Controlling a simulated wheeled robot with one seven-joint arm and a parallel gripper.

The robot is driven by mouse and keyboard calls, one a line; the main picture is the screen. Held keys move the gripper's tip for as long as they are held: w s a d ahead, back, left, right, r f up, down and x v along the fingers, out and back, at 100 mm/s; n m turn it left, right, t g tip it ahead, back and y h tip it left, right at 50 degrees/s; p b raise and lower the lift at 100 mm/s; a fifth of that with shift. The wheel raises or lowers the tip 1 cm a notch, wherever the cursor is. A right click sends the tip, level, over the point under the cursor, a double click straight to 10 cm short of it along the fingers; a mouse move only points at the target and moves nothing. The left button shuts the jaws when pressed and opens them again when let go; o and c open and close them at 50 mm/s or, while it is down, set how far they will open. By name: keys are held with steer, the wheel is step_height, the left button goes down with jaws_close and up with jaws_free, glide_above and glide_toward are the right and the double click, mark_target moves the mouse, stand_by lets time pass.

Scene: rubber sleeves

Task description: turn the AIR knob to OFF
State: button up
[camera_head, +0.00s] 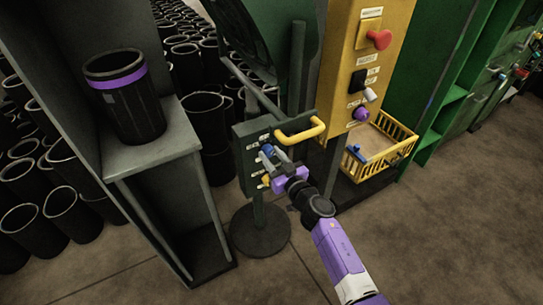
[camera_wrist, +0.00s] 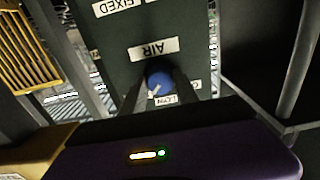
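The green control box (camera_head: 240,165) stands on a round-based post, with several labels and knobs on its face. In the wrist view its AIR label (camera_wrist: 153,48) is upside down, beside the blue AIR knob (camera_wrist: 158,76). The knob's white pointer points to the picture's lower left, near the LOW label (camera_wrist: 165,99). The knob also shows in the head view (camera_head: 267,149). My gripper (camera_head: 271,157) is at the box face; its dark fingers (camera_wrist: 159,84) are apart, one on each side of the knob. Contact with the knob is not clear. No OFF label is readable.
A yellow handle (camera_head: 300,131) sticks out from the box close to my gripper. A yellow panel (camera_head: 345,80) with a red button stands behind right, a yellow basket (camera_head: 400,143) below. A shelf with a black sleeve (camera_head: 125,97) is at left. Floor at right is clear.

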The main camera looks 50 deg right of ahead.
jaws_close()
steer(key=shift+n, duration=0.3)
steer(key=n+p, duration=0.1)
steer(key=n, duration=1.2)
steer(key=shift+n, duration=2.1)
